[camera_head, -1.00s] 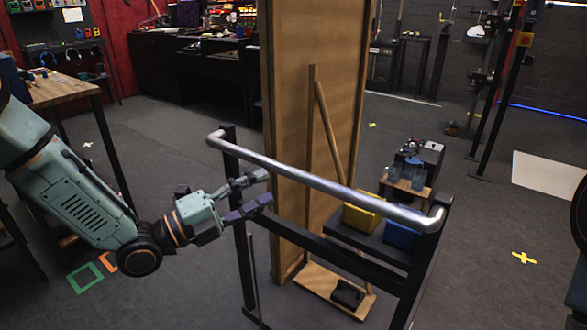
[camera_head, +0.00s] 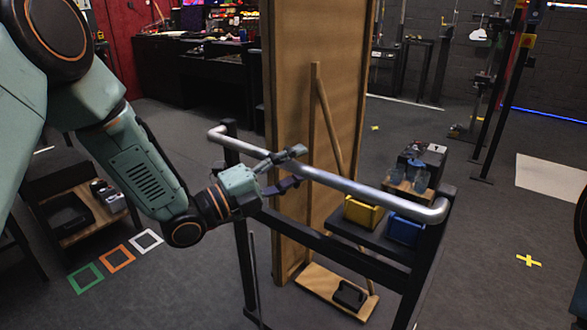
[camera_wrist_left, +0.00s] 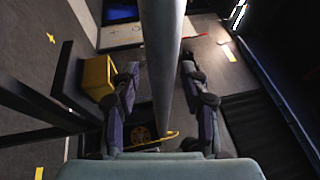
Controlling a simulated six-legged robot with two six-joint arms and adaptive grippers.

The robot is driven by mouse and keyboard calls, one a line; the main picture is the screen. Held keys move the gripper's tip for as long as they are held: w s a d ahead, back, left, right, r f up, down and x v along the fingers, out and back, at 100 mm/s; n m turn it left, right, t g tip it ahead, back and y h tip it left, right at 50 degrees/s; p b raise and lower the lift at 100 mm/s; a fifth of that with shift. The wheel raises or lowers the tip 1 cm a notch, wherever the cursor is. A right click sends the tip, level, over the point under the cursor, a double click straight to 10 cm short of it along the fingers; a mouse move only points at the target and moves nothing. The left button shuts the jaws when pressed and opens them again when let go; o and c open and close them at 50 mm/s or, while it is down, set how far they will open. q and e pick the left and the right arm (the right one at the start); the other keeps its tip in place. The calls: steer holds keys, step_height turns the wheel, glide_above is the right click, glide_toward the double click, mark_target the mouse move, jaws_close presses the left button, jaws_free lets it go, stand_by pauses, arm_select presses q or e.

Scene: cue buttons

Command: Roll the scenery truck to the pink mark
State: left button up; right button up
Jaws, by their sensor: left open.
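The scenery truck has a tall wooden flat (camera_head: 340,70), black posts and a silver push rail (camera_head: 365,192) across its front. My left gripper (camera_head: 300,168) is at the left half of the rail, its fingers open with one above and one below it in the head view. In the left wrist view the rail (camera_wrist_left: 162,50) runs between the two spread fingers (camera_wrist_left: 160,95), with gaps on both sides. My right gripper is out of view. I see no pink mark in these frames.
The truck carries a yellow bin (camera_head: 362,214) and a blue bin (camera_head: 405,230). A yellow cross (camera_head: 528,260) lies at right on open floor. Dark benches stand behind.

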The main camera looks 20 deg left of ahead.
arm_select(q)
steer(key=shift+s+d+r, duration=0.15)
steer(key=shift+s, duration=0.05)
steer(key=shift+c, duration=0.3)
steer(key=shift+w, duration=0.15)
steer(key=c, duration=0.5)
jaws_close()
